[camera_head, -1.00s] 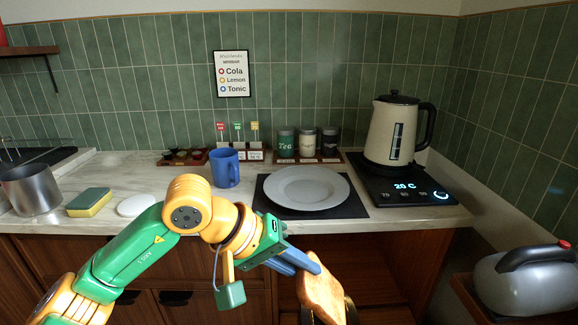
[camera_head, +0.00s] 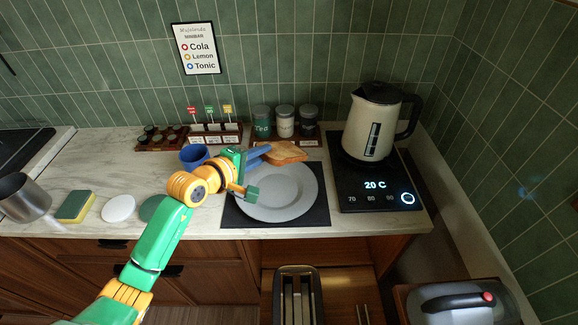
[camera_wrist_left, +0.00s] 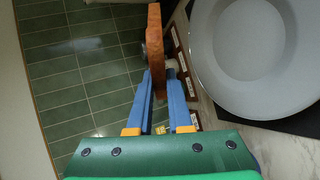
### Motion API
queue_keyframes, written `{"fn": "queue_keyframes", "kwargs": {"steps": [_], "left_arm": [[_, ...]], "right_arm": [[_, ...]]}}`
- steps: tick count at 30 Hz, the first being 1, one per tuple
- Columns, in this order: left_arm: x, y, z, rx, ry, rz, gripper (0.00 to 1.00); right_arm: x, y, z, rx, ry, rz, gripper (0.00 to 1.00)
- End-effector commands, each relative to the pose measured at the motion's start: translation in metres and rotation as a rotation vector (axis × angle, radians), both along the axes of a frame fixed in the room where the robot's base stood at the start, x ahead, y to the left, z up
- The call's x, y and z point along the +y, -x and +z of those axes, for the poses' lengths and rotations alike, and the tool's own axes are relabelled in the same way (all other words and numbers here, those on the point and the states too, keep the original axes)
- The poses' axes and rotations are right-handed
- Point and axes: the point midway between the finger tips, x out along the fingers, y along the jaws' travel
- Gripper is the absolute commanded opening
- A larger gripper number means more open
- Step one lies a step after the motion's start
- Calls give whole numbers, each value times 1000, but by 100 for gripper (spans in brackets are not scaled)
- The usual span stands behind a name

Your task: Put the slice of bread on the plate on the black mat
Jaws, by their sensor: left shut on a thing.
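The slice of bread (camera_head: 284,152) is brown-crusted and is held by my left gripper (camera_head: 262,156), whose blue fingers are shut on it. In the head view the bread overlaps the far edge of the white plate (camera_head: 296,208). In the left wrist view the bread (camera_wrist_left: 155,40) stands edge-on between the fingertips (camera_wrist_left: 158,78), and the plate (camera_wrist_left: 200,60) is to its right, apart from it. The plate is empty and lies on the black mat (camera_head: 240,217). My right gripper is not in view.
Several labelled jars (camera_head: 285,121) stand behind the bread. A blue mug (camera_head: 192,157) is left of my gripper, partly hidden by the arm. A kettle (camera_head: 372,125) stands on a black heating base (camera_head: 375,192) to the right. A toaster (camera_head: 298,290) is below the counter.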

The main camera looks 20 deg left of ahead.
Motion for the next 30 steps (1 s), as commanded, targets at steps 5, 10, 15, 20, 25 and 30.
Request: {"fn": "queue_keyframes", "kwargs": {"steps": [5, 10, 15, 20, 25, 30], "left_arm": [[-1, 1, -26, 1, 1, -1, 0], [-1, 1, -62, 3, 1, -2, 0], [0, 2, -94, 1, -1, -4, 0], [-1, 2, -100, 2, -1, -4, 0], [-1, 2, -98, 2, -1, -4, 0], [-1, 2, -97, 2, -1, -4, 38]], "right_arm": [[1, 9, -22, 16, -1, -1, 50], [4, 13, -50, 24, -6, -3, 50], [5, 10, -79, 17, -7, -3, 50], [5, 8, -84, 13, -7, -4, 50], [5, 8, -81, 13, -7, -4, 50], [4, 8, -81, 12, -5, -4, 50]]}}
